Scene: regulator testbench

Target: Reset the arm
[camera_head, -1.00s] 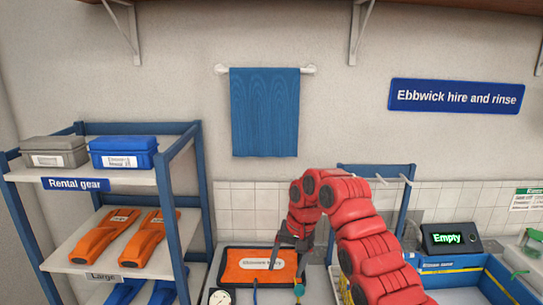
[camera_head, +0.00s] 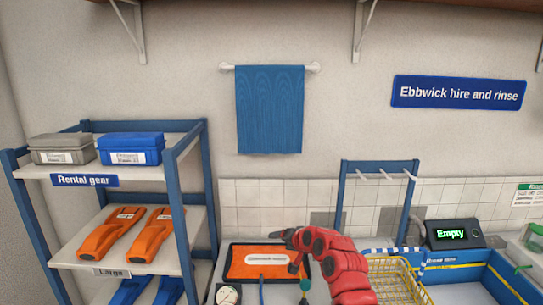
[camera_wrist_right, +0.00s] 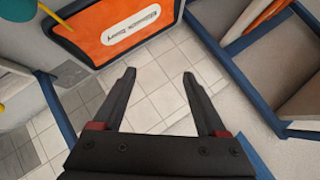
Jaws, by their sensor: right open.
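My right arm is the red one rising from the bottom right in the head view. Its gripper (camera_head: 284,234) is small and partly hidden by the arm there, near the far right edge of the orange tray-like panel (camera_head: 245,262). In the right wrist view the two dark fingers of my right gripper (camera_wrist_right: 158,77) stand apart with nothing between them. The wall tiles show beyond the fingers, and the orange panel (camera_wrist_right: 85,30) with its white label is at the top. My left gripper is not in view.
A blue-framed shelf (camera_head: 190,215) with cases and orange fins stands at left. A blue hook stand (camera_head: 345,195), a yellow wire basket (camera_head: 395,285) and a blue sink (camera_head: 470,278) are at right. A round gauge (camera_head: 228,295) sits in front. The wall space under the blue towel (camera_head: 270,110) is free.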

